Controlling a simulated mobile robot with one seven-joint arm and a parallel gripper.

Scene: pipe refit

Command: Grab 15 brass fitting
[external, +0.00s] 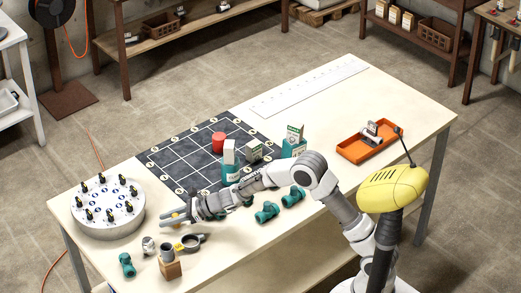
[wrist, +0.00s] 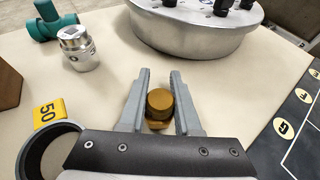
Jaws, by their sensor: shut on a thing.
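The brass fitting (wrist: 159,104) is a short golden cylinder with a wider lower part, seen between the jaws in the wrist view. No number shows on it. My gripper (wrist: 158,92) is shut on it, with one grey finger along each side. In the external view, my gripper (external: 170,219) is low over the near left part of the table, and only a small golden spot of the fitting (external: 177,214) shows there. I cannot tell whether the fitting touches the table.
A round silver flange with black studs (external: 108,212) stands to the left. Near the gripper are a silver socket (wrist: 77,48), a grey ring (wrist: 45,150) with a yellow "50" tag (wrist: 48,112), and teal pipe fittings (external: 127,264). A dark grid mat (external: 178,158) lies behind.

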